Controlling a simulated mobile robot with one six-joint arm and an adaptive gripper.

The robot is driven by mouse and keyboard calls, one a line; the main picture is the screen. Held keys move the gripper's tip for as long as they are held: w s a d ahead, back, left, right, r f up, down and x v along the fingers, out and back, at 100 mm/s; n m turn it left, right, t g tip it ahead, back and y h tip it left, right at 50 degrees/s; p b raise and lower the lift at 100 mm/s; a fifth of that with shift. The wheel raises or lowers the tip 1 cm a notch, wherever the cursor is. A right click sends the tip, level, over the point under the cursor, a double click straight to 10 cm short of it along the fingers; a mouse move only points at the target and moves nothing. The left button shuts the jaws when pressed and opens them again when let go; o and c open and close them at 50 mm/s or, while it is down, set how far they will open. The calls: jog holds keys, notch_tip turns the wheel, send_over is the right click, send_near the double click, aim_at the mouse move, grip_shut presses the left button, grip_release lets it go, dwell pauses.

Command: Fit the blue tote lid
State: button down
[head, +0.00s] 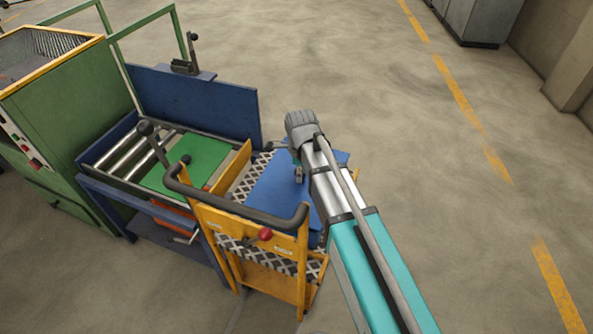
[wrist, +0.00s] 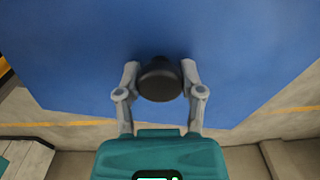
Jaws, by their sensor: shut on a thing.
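The blue lid (head: 272,191) is a flat blue panel over the yellow trolley. In the wrist view the lid (wrist: 160,35) fills the upper part, with a round black knob (wrist: 160,80) near its lower edge. My gripper (wrist: 160,73) has one finger on each side of the knob and is shut on it. In the head view my gripper (head: 297,177) is at the lid, partly hidden by my arm. I cannot make out a tote under the lid, nor whether the lid rests on something or hangs above it.
The yellow trolley (head: 255,225) has a mesh deck and a dark push handle (head: 235,207). Left of it stands a blue roller table (head: 110,150) with a green plate (head: 187,163), beside a green machine (head: 65,100). The floor to the right is clear.

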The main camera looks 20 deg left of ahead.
jog(key=shift+f+b, duration=0.5)
dwell(0.8)
jog(key=shift+c, duration=0.6)
grip_release()
dwell(0.5)
jog(key=s+d+n, duration=0.3)
jog(key=d+n, duration=0.5)
jog(key=d, duration=1)
jog(key=s+d+n, duration=0.3)
jog(key=d+n, duration=0.4)
jog(key=d, duration=1)
notch_tip(320, 180, up, 22)
jog(key=p, duration=2.2)
jog(key=shift+d+n, duration=0.25)
jog(key=shift+n, duration=0.15)
